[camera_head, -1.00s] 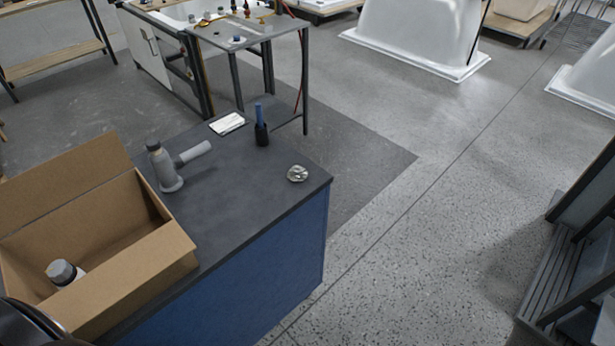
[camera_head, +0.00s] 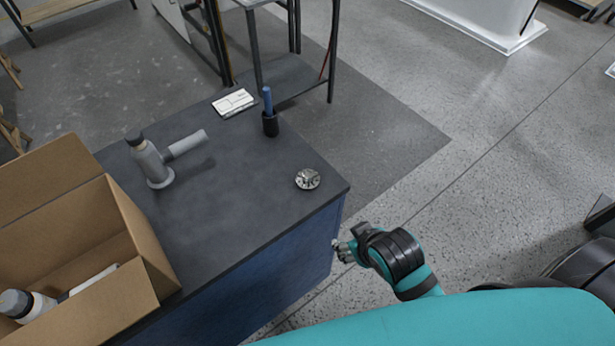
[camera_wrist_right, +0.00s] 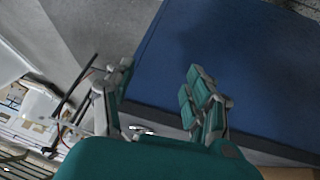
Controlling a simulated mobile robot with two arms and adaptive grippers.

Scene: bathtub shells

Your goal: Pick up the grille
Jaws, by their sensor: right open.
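The grille (camera_head: 307,179) is a small round silvery disc lying on the dark top of the blue cabinet (camera_head: 240,215), near its right corner. My right gripper (camera_head: 342,250) is beside the cabinet's right side, lower right of the grille and apart from it. In the right wrist view my right gripper (camera_wrist_right: 155,95) has its two teal fingers spread open with nothing held between them. The cabinet's blue side (camera_wrist_right: 235,65) fills the upper right of that view. A small pale shape between the fingers there is too unclear to name. My left gripper is not in view.
A grey drain fitting (camera_head: 160,165), a dark cup with a blue tool (camera_head: 269,115) and a white card (camera_head: 233,103) stand or lie on the cabinet top. An open cardboard box (camera_head: 150,245) holding a bottle (camera_head: 25,305) is at left. The top around the grille is clear.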

